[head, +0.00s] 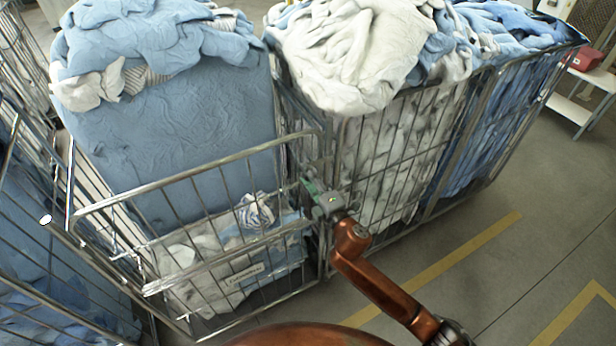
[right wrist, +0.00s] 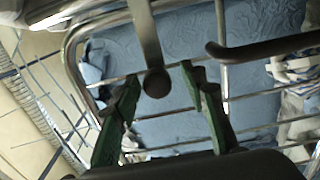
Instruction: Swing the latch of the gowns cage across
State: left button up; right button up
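A wire cage (head: 200,180) with a low front gate stands at the front left in the head view. Its label (head: 243,274) is too small to read surely, so I cannot confirm it is the gowns cage. My right gripper (head: 312,192) is at the gate's right upper corner post. In the right wrist view, its green fingers (right wrist: 160,76) are apart. A metal bar with a rounded end (right wrist: 156,82), likely the latch, comes down between the fingertips; I cannot tell whether they touch it. In the head view the gripper hides the latch. My left gripper is not in view.
Blue and white laundry (head: 165,150) piles high inside the cage. More full cages (head: 400,150) stand close on the right, and another (head: 45,255) at the left. The floor (head: 470,270) at the right, with yellow lines, is clear.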

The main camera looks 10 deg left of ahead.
jog(key=shift+d, duration=0.1)
jog(key=v, duration=1.2)
